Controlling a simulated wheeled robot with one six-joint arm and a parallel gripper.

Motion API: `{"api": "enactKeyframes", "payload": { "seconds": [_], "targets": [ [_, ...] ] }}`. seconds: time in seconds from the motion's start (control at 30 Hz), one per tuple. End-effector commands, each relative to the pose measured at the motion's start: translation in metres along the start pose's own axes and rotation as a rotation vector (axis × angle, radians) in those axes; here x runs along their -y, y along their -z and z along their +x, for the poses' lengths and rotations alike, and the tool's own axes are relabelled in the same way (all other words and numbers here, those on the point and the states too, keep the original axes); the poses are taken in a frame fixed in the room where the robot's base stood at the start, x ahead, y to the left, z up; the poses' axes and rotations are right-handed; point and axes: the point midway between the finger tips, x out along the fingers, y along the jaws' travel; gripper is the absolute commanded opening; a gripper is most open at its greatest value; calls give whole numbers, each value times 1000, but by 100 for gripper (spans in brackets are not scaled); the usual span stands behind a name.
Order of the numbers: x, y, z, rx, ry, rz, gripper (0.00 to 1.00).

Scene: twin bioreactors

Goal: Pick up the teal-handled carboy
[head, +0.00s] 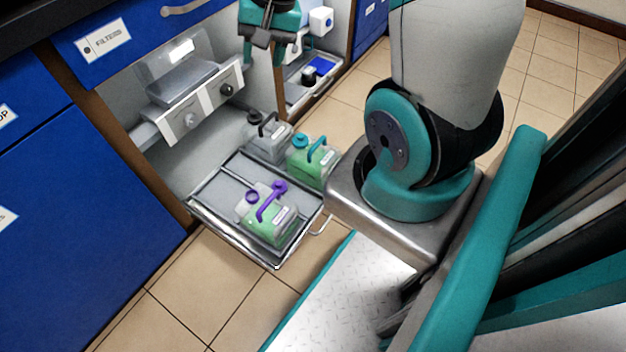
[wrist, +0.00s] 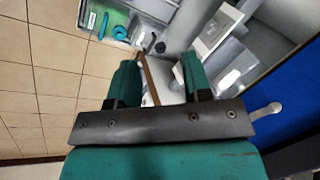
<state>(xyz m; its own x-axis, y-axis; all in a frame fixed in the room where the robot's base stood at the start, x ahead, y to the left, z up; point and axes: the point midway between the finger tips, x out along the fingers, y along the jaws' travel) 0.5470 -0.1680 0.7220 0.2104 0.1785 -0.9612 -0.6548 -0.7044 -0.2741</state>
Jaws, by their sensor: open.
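The teal-handled carboy (head: 308,172) has a green lower body, a teal cap and a teal handle. It stands at the right side of the pulled-out metal tray (head: 214,190) in the head view. My gripper (head: 268,38) is at the top of the head view, well above and apart from the carboy. In the wrist view my gripper (wrist: 160,62) has its fingers spread, with nothing held between them.
A purple-handled carboy (head: 270,228) and a black-handled grey carboy (head: 268,145) share the tray. A control unit with knobs (head: 205,102) is above the tray's back. Blue cabinets (head: 80,180) stand left. A second bay (head: 315,75) lies behind. Tiled floor is open at lower left.

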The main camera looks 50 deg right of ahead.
Motion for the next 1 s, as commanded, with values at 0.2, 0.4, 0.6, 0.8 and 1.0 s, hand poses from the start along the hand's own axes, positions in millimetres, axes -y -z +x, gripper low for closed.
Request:
{"api": "enactKeyframes", "payload": {
  "seconds": [0.2,0.4,0.6,0.8,1.0],
  "targets": [
    [-113,52,128,-74,-51,401,45],
    [-183,72,184,-125,-80,638,45],
    [-208,78,205,-143,-89,721,45],
    [-214,81,246,-141,-91,724,45],
    [-220,86,291,-142,-91,722,45]
  ]
}}
